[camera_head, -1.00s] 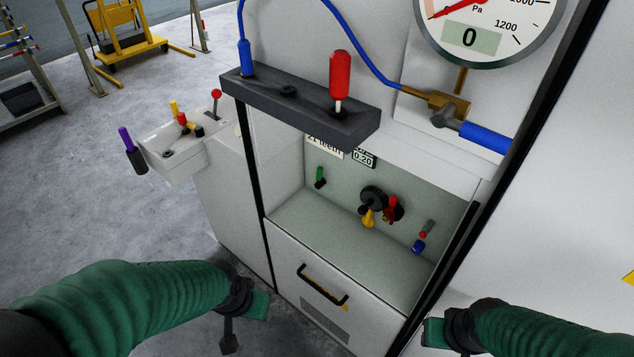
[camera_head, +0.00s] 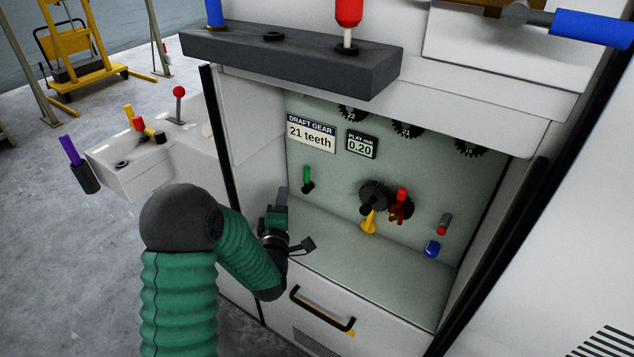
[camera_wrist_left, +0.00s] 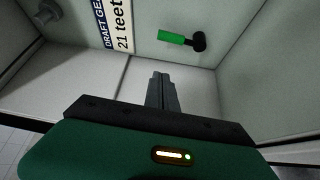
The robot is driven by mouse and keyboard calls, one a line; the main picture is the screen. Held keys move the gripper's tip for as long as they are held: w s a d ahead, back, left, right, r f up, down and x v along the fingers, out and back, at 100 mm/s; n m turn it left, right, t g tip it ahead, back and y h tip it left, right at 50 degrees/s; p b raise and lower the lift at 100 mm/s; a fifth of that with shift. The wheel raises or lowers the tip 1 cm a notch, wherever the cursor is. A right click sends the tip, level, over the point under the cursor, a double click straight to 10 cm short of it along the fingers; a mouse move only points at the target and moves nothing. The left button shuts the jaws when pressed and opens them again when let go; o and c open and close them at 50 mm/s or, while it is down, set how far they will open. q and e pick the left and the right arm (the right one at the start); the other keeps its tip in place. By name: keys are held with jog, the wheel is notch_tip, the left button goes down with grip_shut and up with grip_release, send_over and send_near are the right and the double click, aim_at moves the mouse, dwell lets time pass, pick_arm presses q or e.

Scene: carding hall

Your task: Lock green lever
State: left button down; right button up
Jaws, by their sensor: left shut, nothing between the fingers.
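The green lever (camera_head: 307,179) is on the back wall of the open recess, below the "21 teeth" sign. It has a green handle on a black pivot. In the left wrist view the green lever (camera_wrist_left: 173,38) lies ahead of the fingers, with its black pivot to the right. My left gripper (camera_head: 281,198) is at the recess's left side, just left of and below the lever, apart from it. Its fingers (camera_wrist_left: 161,90) are together and empty. My right gripper is not in view.
The recess also holds a dark gear (camera_head: 375,193), a yellow lever (camera_head: 369,222), a red lever (camera_head: 402,196) and a blue knob (camera_head: 432,249). A dark ledge (camera_head: 290,60) overhangs the front. A drawer handle (camera_head: 320,311) is below. The recess floor (camera_head: 375,265) is clear.

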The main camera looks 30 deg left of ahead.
aim_at(308, 179)
pick_arm(q)
jog(key=w+b, duration=0.2)
jog(key=w, duration=0.7)
jog(key=shift+w+a+b, duration=0.15)
jog(key=shift+a+b, duration=0.25)
jog(key=shift+a, duration=0.05)
